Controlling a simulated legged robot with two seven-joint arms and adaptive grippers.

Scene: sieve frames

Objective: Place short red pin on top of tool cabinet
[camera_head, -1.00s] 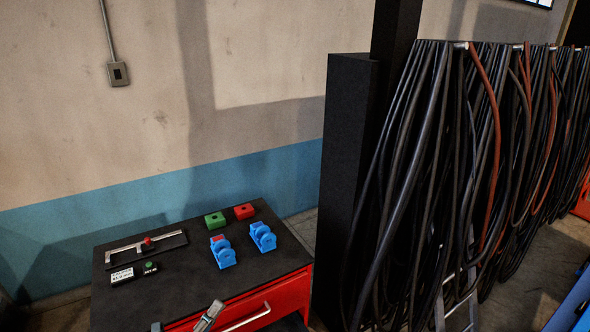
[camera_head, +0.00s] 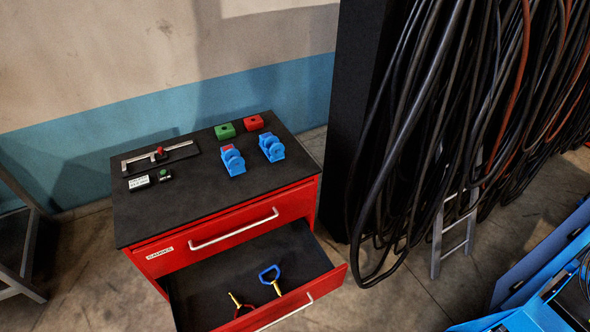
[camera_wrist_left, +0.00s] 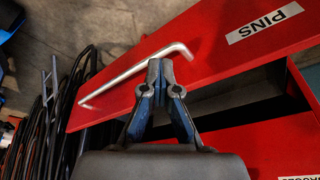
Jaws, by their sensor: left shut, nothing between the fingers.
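The tool cabinet (camera_head: 200,200) is red with a black top. Its lower drawer (camera_head: 190,290) stands open in the head view. I cannot tell which is short or long. My left gripper (camera_wrist_left: 160,67) shows only in the left wrist view, shut and empty. Its tips overlap the grey bar handle of a red drawer front labelled PINS (camera_wrist_left: 264,24); I cannot tell whether they touch it. My right gripper is in neither view.
On the cabinet top are two blue fixtures (camera_head: 271,147), a green block (camera_head: 225,131), a red block (camera_head: 253,122), a caliper-like tool (camera_head: 158,155) and small labelled boxes (camera_head: 139,182). Black hoses (camera_head: 430,130) hang close at right. The front middle of the top is bare.

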